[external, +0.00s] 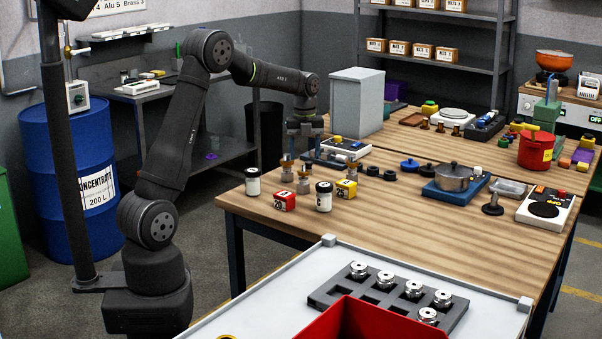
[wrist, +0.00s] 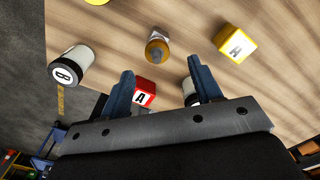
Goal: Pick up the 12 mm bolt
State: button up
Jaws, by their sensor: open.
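I cannot read a size on either. My gripper (external: 304,156) points down above them, open and empty. In the wrist view, one brass-topped piece (wrist: 157,50) lies ahead of the gap between my two blue fingers (wrist: 160,66), apart from both. Another yellow top (wrist: 97,2) is cut off at the upper edge.
Close by are a red block (external: 284,201), a yellow block (external: 346,189) and two dark-lidded white jars (external: 253,183) (external: 324,198). A slotted grey rack (external: 388,294) and red bin (external: 375,322) are in front.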

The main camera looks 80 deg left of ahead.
aim_at(303, 165)
jog(key=f, duration=0.7)
jog(key=shift+s+f, duration=0.2)
jog(key=shift+f, duration=0.15)
